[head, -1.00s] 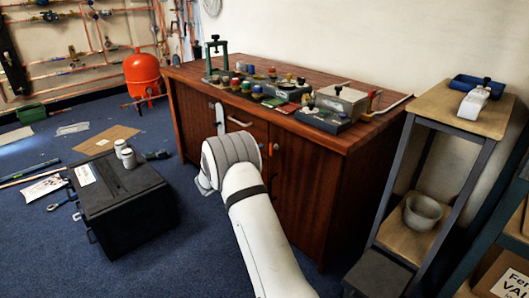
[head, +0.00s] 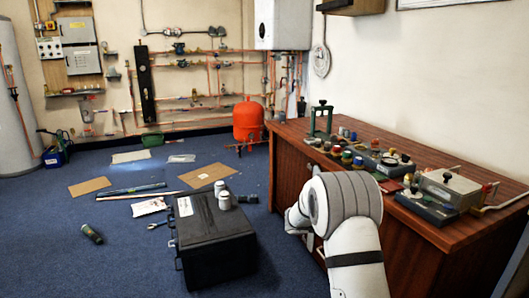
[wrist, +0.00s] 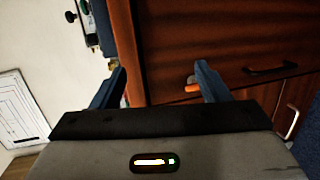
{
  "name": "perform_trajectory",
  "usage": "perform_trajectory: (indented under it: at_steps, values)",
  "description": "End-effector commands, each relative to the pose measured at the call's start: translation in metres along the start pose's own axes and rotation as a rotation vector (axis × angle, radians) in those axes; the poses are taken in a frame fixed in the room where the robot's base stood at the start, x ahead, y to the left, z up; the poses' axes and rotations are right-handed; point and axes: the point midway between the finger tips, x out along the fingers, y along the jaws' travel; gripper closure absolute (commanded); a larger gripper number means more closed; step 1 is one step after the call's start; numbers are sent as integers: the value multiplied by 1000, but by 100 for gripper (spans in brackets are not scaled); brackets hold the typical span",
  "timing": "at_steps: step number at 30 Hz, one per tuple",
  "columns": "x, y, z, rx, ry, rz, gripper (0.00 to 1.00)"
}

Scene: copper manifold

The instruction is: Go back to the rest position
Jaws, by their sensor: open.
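My gripper (wrist: 160,80) shows in the wrist view with its two blue fingers spread wide apart. Nothing is held between them. A small orange patch (wrist: 193,88) shows at the right finger; I cannot tell what it is. Behind the fingers is the reddish-brown wooden front of the cabinet (wrist: 230,35) with dark and metal handles. In the head view my white arm reaches up in front of the wooden cabinet (head: 288,165), bent at a grey-banded joint. The gripper itself is hidden there behind the arm.
An orange tank (head: 248,122) stands by the pipe wall. Valves and instruments cover the cabinet top.

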Motion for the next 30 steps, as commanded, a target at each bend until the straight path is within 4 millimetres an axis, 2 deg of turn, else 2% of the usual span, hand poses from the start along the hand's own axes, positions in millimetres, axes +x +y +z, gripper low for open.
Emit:
perform_trajectory:
  at_steps: [1,5,9,14,21,27,30]
  values:
    - [-13,46,21,8,-28,-58,31]
    - [-40,97,72,10,-91,-227,31]
    - [-74,144,126,26,-133,-413,31]
    - [-120,191,183,58,-145,-627,31]
    - [-198,250,258,143,-98,-937,31]
    - [-261,289,305,237,-14,-1160,31]
    - [-283,300,320,278,25,-1237,31]
